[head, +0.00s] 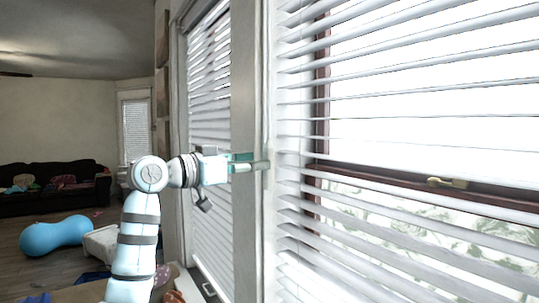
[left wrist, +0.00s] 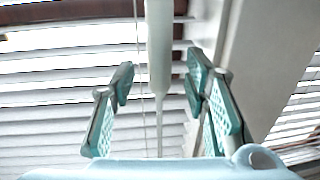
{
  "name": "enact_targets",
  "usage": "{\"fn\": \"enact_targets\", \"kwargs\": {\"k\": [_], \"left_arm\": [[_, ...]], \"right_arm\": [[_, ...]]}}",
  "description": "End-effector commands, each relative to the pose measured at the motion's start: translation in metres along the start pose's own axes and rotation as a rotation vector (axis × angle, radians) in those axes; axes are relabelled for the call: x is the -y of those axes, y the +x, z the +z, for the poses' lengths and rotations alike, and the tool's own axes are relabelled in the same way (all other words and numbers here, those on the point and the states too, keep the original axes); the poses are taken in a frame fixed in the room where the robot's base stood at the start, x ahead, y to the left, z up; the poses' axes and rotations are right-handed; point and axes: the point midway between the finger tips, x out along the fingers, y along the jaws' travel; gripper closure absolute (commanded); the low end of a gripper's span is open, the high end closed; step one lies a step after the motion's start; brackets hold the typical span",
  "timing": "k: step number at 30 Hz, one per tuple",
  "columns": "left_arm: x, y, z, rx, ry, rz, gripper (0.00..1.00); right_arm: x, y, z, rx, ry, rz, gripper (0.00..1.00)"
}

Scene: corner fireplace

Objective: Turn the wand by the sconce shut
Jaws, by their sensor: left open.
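The wand (left wrist: 159,50) is a whitish rod hanging upright in front of the blinds in the left wrist view. It has a thick upper part and a thinner lower part. My left gripper (left wrist: 160,78) is open, with one teal-padded finger on each side of the wand and a visible gap to both. In the head view my left gripper (head: 255,162) reaches right to the edge of the near window blinds (head: 400,110); the wand is hard to pick out there. I see no sconce. My right gripper is not in view.
A wall post (head: 246,90) stands between the near blinds and a second window with blinds (head: 209,110). A dark sofa (head: 50,190), a blue peanut-shaped ball (head: 55,235) and a white box-like item (head: 101,243) lie farther back left.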

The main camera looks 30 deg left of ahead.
Motion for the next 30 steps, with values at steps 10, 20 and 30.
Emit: {"fn": "enact_targets", "kwargs": {"k": [10, 20, 30], "left_arm": [[-0.001, 0.051, -0.002, 0.000, 0.001, 0.001, 0.58], [-0.001, 0.053, 0.000, 0.000, 0.001, 0.001, 0.68], [-0.001, 0.052, -0.001, 0.000, 0.002, 0.000, 1.00]], "right_arm": [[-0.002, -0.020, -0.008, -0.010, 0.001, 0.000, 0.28], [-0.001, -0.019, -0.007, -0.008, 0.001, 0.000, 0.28], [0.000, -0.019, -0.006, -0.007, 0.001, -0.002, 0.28]]}}
